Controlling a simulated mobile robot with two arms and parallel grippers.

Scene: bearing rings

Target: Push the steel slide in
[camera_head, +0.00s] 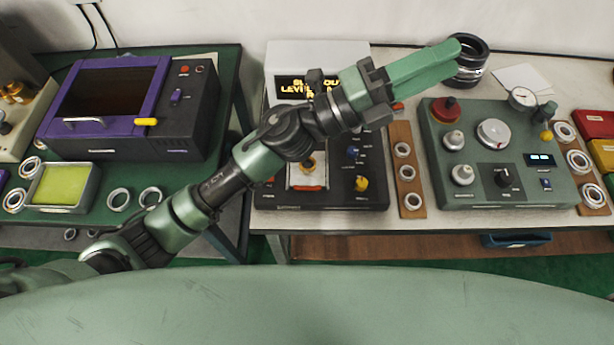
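The middle machine has a black panel (335,197) and a white back housing with an amber text display (290,88), partly covered by my arm. A pale steel slide (306,183) with an orange front edge lies on the panel's left part, near its front. A small brass-coloured round part shows on the slide, partly behind my arm. My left gripper (458,52) is beyond the machine's right side, above the table's back. Its green fingers look closed together with nothing between them, and it is apart from the slide. My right gripper is not in view.
A wooden strip with rings (408,185) lies right of the machine. Further right stands a green console (480,195) with knobs and a dial. A dark cylinder (470,72) stands behind the gripper. A purple-framed oven (160,95) is on the left table.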

